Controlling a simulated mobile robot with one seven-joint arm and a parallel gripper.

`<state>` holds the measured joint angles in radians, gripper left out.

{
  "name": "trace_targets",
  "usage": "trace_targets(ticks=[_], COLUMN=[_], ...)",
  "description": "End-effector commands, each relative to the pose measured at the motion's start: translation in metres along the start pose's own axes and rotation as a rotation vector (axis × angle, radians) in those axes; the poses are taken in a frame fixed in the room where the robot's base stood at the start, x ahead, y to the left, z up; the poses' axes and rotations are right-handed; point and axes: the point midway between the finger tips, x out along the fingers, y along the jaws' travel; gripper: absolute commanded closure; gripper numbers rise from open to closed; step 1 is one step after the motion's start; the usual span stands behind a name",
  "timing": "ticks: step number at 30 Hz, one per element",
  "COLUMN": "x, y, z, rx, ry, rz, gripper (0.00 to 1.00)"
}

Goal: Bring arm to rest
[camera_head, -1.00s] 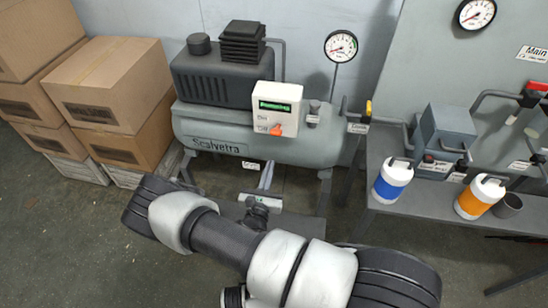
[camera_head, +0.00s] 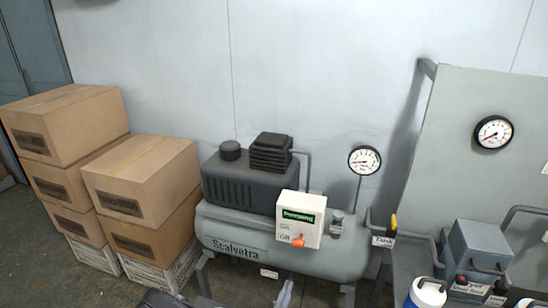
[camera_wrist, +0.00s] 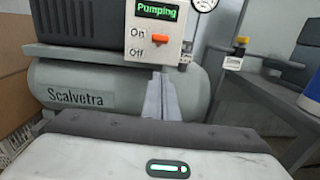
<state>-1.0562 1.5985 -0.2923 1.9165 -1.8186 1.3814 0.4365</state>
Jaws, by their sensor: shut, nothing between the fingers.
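My gripper (camera_wrist: 160,97) shows in the wrist view with its grey fingers together and nothing between them. It points toward the compressor (camera_wrist: 95,92), in front of its grey tank. In the head view the tips of my gripper (camera_head: 285,293) show at the bottom edge, below the tank (camera_head: 270,240); most of my arm is out of view. The compressor's white control box (camera_head: 300,219) has an orange switch (camera_head: 299,241) and On and Off labels. Its green display reads "Pumping" in the wrist view.
Cardboard boxes (camera_head: 140,180) are stacked on crates at the left. A bench at the right carries a grey box device (camera_head: 480,252) and a blue-and-white container (camera_head: 426,294). Round gauges (camera_head: 364,160) stand behind. Some floor (camera_head: 95,287) is open at lower left.

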Motion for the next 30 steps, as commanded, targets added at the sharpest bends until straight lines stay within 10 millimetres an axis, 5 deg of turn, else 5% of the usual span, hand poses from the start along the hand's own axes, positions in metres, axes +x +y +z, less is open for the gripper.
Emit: trace_targets(ticks=[5, 13, 21, 30], x=[0.019, 0.017, -0.030, -0.093], y=[-0.022, -0.104, -0.164, -0.180], z=[0.071, 0.198, 0.290, 0.378], rx=[0.149, 0.519, 0.959, 1.552], ry=[-0.022, -0.005, 0.081, 0.223], rz=[-0.246, -0.820, -1.291, -1.614], gripper=[1.00, 1.00, 1.00, 1.00])
